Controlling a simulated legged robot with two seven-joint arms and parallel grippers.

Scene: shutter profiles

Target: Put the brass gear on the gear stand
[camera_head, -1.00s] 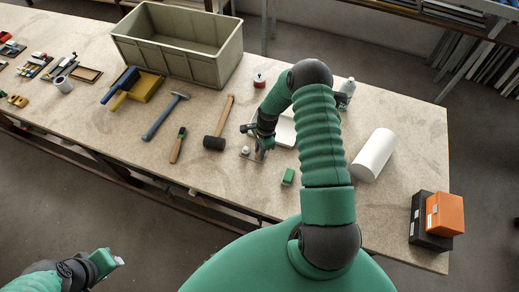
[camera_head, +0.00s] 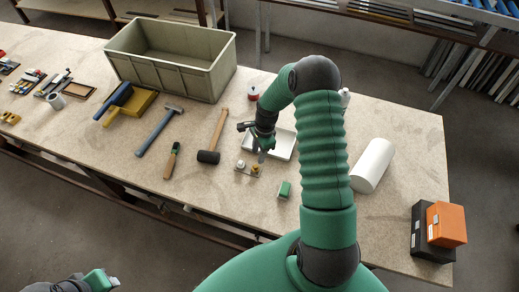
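The gear stand appears to be the small flat plate (camera_head: 244,172) near the table's front edge, with a pale round piece on its left part. A small brass-coloured piece, likely the brass gear (camera_head: 256,168), shows at the plate's right part; whether it sits on a post is too small to tell. My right gripper (camera_head: 262,157) points down just above and beside the brass piece. Its fingers are too small and dark to show a gap or contact. My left gripper (camera_head: 114,282) is at the lower left, off the table, partly cut off by the frame.
A white tray (camera_head: 283,145) lies behind my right gripper, partly hidden by my arm. A green block (camera_head: 284,190) lies close in front. A mallet (camera_head: 209,157) lies left, a white cylinder (camera_head: 372,166) right. A large bin (camera_head: 170,72) stands at the back.

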